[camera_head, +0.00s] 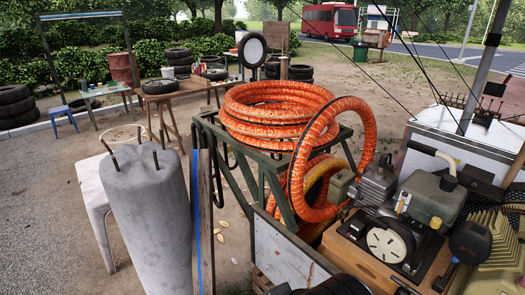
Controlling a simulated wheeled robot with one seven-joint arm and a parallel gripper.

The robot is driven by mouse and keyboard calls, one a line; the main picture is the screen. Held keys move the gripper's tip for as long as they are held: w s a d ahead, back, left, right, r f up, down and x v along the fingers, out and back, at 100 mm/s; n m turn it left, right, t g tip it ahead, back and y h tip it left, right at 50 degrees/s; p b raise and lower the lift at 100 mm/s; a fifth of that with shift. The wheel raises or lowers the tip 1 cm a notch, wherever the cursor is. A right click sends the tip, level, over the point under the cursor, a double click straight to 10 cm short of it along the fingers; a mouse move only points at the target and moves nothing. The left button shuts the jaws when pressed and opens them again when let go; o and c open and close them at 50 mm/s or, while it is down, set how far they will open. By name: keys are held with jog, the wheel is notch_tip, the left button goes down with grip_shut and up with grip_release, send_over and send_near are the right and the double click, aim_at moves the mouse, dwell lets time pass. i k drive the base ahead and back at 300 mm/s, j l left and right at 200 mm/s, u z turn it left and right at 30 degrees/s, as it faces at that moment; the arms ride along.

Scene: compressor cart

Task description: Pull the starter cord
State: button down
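A small engine-driven compressor sits on a wooden base (350,252) at the right. It has a finned grey block (376,186) and a grey-green tank (432,200) with a pale cap. A white slotted round cover (387,245) on a dark housing faces me at its front; it looks like the starter housing. I cannot make out the starter cord or its handle for certain. My gripper is not in view.
Coiled orange hose (270,108) lies on a green metal frame (262,165), and one loop hangs beside the engine. A grey concrete post (150,215) stands front left. A black round-headed object (470,242) is right of the engine. Thin cables hang at upper right.

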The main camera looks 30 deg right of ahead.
aim_at(373, 221)
jog(key=z, duration=1.65)
